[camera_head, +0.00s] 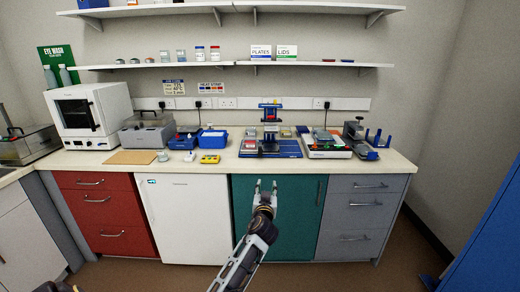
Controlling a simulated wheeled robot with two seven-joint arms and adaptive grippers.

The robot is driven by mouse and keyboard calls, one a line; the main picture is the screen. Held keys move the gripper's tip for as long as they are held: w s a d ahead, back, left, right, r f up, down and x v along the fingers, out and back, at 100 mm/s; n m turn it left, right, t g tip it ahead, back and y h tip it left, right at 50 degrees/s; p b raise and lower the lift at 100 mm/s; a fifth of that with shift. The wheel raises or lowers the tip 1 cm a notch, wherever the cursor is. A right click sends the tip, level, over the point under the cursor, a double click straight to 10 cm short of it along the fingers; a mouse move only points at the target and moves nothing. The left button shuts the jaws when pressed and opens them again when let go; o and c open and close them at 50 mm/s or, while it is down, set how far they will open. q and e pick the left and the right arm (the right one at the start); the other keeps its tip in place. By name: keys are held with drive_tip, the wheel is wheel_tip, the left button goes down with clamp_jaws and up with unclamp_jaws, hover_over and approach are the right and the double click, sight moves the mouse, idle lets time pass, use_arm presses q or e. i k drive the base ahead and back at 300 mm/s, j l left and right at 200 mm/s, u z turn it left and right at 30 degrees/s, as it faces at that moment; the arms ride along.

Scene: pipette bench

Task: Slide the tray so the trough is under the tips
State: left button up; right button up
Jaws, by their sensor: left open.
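A blue and dark pipetting stand (270,128) stands on the bench behind my left gripper. Its upper head sits over a blue tray (289,149) that lies flat on the bench. Small pieces of labware sit on the tray, among them a red and pale one (250,145) at its left. I cannot tell which piece is the trough, and the tips are too small to make out. My left gripper (266,184) is open and empty, in front of the teal cupboard door and apart from the tray. My right gripper is not in view.
Blue bins (212,139) and a yellow rack (210,159) stand left of the tray. The bench's front edge (330,168) lies between my gripper and the tray. A brown board (130,157) lies further left.

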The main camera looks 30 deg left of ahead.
sight(263, 147)
drive_tip(key=i+j, duration=0.7)
drive_tip(key=i, duration=0.05)
